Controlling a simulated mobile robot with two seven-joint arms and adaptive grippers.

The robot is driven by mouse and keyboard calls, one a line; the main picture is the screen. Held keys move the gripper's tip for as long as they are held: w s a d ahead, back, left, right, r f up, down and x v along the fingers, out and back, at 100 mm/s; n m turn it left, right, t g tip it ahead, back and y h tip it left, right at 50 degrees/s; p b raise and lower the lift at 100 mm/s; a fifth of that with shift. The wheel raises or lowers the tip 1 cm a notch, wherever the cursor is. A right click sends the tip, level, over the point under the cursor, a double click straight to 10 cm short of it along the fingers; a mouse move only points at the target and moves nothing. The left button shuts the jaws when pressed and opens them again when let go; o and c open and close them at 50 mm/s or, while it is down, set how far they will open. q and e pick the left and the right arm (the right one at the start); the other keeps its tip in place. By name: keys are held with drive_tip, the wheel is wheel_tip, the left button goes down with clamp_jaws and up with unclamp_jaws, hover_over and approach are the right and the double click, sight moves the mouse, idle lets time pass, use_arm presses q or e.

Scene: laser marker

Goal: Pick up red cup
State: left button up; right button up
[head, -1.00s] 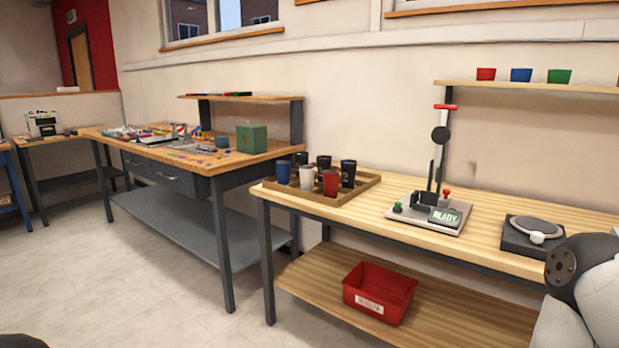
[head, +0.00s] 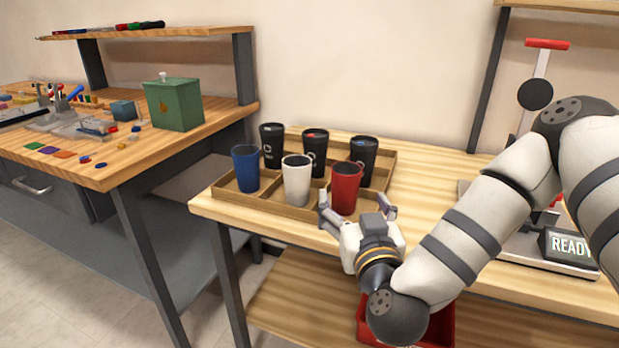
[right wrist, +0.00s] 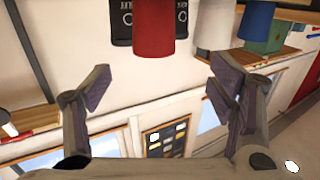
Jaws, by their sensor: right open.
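The red cup (head: 345,188) stands upright in the front right compartment of a wooden divided tray (head: 250,204). My right gripper (head: 356,205) is open and close in front of the red cup, with its fingers pointing at it. In the right wrist view, which looks upside down, the red cup (right wrist: 153,32) shows beyond the gap between the open fingers (right wrist: 155,88). Nothing is between the fingers. My left gripper is not in view.
A white cup (head: 297,181) stands just left of the red one, and a blue cup (head: 245,169) farther left. Several black cups (head: 363,160) fill the back row. The laser marker's READY display (head: 570,246) is at right. A red bin (head: 440,326) sits below.

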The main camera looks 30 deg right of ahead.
sight(350, 178)
drive_tip(key=x, duration=0.7)
drive_tip(key=d+b+x, duration=0.1)
drive_tip(key=x, duration=0.2)
drive_tip(key=shift+w+d+r, duration=0.1)
drive_tip(key=shift+d+r, duration=0.05)
drive_tip(key=shift+r, duration=0.15)
drive_tip(key=shift+w+d+r, duration=0.1)
drive_tip(key=shift+w, duration=0.35)
drive_tip(key=c, duration=0.8)
